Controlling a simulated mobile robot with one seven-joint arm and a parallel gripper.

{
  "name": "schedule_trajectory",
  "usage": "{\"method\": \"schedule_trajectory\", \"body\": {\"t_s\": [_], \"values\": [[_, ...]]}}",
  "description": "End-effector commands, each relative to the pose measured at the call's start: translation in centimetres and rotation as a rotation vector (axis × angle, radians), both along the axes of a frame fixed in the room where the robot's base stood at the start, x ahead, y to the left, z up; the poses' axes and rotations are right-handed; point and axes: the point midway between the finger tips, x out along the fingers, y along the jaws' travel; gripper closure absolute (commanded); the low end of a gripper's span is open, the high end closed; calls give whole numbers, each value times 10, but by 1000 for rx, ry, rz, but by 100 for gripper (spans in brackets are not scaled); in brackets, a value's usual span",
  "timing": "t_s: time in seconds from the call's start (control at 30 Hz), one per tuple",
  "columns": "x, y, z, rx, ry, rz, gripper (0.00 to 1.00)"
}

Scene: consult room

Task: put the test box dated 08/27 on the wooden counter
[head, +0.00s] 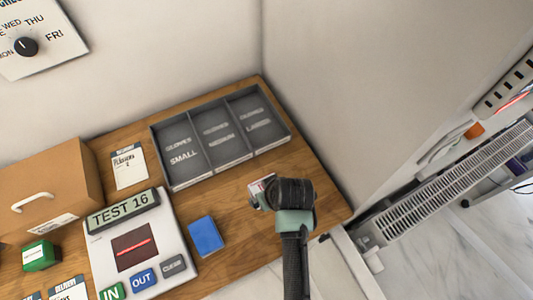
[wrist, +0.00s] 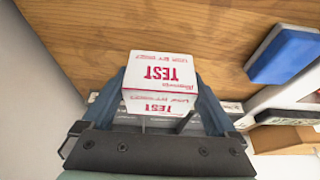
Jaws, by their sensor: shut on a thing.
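My gripper (head: 260,194) is over the right part of the wooden counter (head: 240,190), in front of the grey tray. It is shut on a white test box (wrist: 160,75) with red TEST lettering, which sits between both fingers in the wrist view. The lettering is upside down there, and a small use-by line appears to read 08/27. In the head view a small part of the box (head: 262,184) shows beside my wrist, which hides the rest. I cannot tell whether the box touches the counter.
The grey tray (head: 198,169) has three compartments labelled for gloves. A blue block (head: 206,235) and a scanner panel reading TEST 16 (head: 165,275) lie to the left. A cardboard box (head: 60,170) and a green box (head: 40,255) stand farther left. Bare wood surrounds my gripper.

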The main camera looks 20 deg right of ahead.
Motion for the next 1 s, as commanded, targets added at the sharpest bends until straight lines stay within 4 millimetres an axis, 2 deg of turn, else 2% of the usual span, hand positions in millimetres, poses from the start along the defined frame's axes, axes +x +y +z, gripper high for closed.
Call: {"method": "schedule_trajectory", "body": {"t_s": [0.3, 0.7, 0.73, 0.77, 1.0], "values": [[0, 0, -38, 0, 0, -2, 67], [0, 0, -45, -1, -1, -1, 67], [0, 0, -45, 0, 0, -1, 5], [0, 0, -44, 0, 0, -1, 0], [0, 0, -43, -1, 0, -1, 0]]}}
